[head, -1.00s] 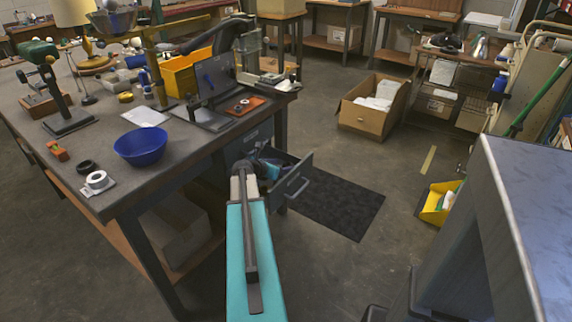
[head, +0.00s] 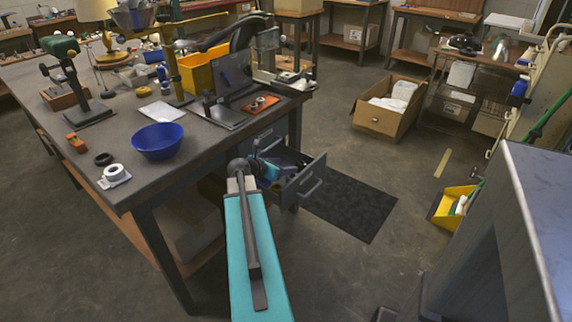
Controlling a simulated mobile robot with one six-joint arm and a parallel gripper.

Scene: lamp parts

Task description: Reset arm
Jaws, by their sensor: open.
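My arm (head: 254,245) reaches forward from the bottom middle of the head view, with a teal link and a dark joint at its far end. The joint is beside an open drawer (head: 306,182) under the workbench. My gripper cannot be made out; the arm beyond the joint is hidden or blends with the blue and teal things in the drawer. No held object can be seen.
The workbench (head: 120,185) at left carries a blue bowl (head: 158,141), a white tape roll (head: 113,173), a yellow bin (head: 203,68) and a lamp. A black mat (head: 350,205) and a cardboard box (head: 378,118) lie on the floor. A grey metal surface (head: 540,190) fills the right edge.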

